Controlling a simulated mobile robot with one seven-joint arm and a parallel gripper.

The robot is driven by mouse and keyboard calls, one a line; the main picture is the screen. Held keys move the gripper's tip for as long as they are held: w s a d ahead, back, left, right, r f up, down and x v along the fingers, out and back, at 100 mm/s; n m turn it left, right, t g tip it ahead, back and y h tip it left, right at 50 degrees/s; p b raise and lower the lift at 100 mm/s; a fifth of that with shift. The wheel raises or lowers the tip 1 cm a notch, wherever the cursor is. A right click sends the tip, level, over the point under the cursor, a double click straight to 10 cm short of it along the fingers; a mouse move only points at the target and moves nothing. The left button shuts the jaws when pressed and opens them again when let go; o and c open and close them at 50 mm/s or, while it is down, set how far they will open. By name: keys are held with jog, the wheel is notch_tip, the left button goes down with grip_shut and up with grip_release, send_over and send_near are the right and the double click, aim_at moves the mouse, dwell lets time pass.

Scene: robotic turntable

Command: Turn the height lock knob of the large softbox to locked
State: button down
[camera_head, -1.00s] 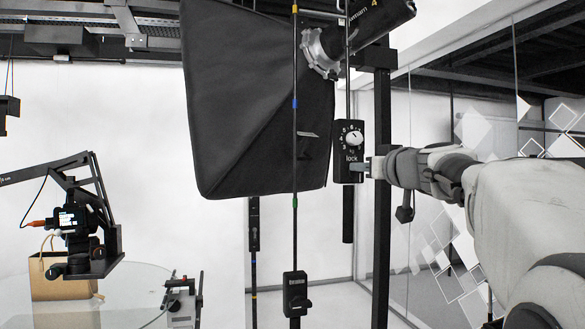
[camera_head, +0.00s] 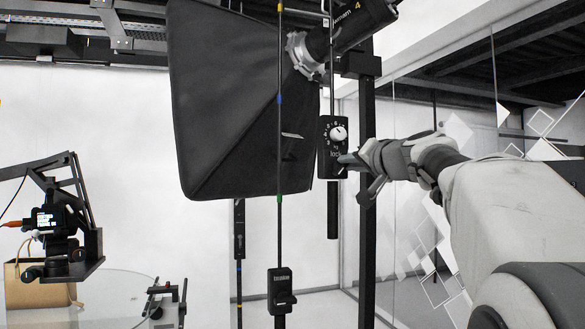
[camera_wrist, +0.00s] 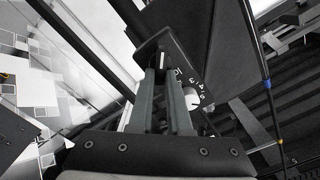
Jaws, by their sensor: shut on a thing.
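The large softbox (camera_head: 225,100) is a big black hood at upper centre in the head view. A black control box (camera_head: 328,140) hangs at its right, with a white numbered dial (camera_head: 338,133) and the word "lock" below it. My gripper (camera_head: 346,160) reaches in from the right to the box's lower part, just under "lock". In the wrist view my gripper (camera_wrist: 163,72) has its two fingers close together on the small dark lock knob (camera_wrist: 163,61), which has a white mark. The fingers hide most of the knob. The white dial (camera_wrist: 191,98) shows beside the right finger.
A thin black pole (camera_head: 280,220) with a small box (camera_head: 281,290) stands in front of the softbox. A thick black post (camera_head: 367,230) stands behind my wrist. A glass turntable (camera_head: 110,300) with a camera rig (camera_head: 62,230) is at lower left.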

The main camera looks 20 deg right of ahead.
jog(key=shift+d+f+m, duration=0.1)
jog(key=shift+f+m, duration=0.05)
jog(key=shift+m, duration=1.5)
jog(key=shift+d+f+m, duration=0.1)
jog(key=shift+m, duration=1.5)
jog(key=shift+d+f+m, duration=0.1)
jog(key=shift+f+m, duration=0.05)
jog(key=shift+m, duration=1.5)
jog(key=c, duration=0.9)
grip_release()
jog(key=shift+o, duration=0.2)
jog(key=shift+a, duration=0.1)
jog(key=shift+s, duration=0.2)
